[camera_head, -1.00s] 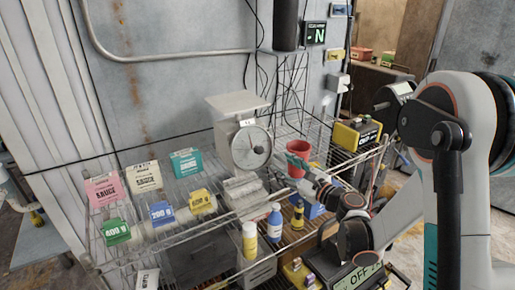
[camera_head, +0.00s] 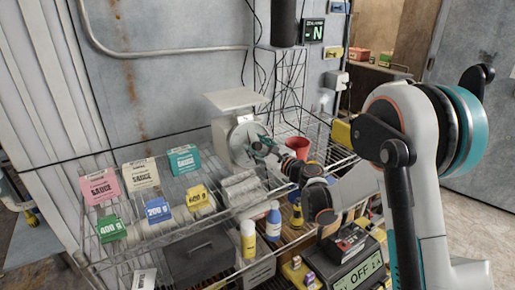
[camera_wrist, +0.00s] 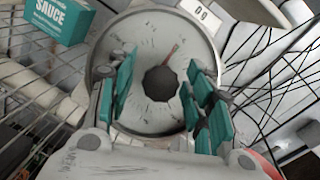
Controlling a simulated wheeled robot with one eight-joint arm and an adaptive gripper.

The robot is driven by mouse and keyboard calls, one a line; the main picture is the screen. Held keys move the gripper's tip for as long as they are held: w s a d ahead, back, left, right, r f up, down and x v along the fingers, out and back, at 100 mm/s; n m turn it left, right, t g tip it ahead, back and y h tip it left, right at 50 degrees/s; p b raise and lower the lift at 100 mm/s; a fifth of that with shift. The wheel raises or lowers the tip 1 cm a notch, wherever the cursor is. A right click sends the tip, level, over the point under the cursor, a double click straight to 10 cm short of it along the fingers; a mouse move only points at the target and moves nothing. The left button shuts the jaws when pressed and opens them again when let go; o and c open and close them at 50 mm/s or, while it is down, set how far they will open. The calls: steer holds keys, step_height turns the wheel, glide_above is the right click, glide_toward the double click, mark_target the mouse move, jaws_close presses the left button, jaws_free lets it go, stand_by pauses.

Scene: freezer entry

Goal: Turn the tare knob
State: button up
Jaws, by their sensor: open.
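The tare knob (camera_wrist: 160,83) is a dark round knob at the centre of the scale's dial (camera_wrist: 148,50), with a red pointer beside it. The white scale (camera_head: 232,101) stands on the wire shelf, its dial partly hidden by my gripper in the head view. My gripper (camera_head: 262,148) is in front of the dial. In the wrist view my gripper (camera_wrist: 160,100) is open, with its teal fingers to the left and right of the knob. I see gaps between the fingers and the knob in this view; how far the fingertips are from the dial, I cannot tell.
A teal sauce box (camera_wrist: 60,18) stands left of the scale. Pink (camera_head: 100,187) and cream (camera_head: 140,174) boxes and several coloured weights, one blue (camera_head: 158,212), are further left on the wire shelf. A red cup (camera_head: 297,149) stands right of the scale, behind my arm.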

steer(key=c, duration=1.1)
steer(key=shift+n, duration=0.4)
steer(key=o, duration=1.1)
steer(key=v, duration=1.2)
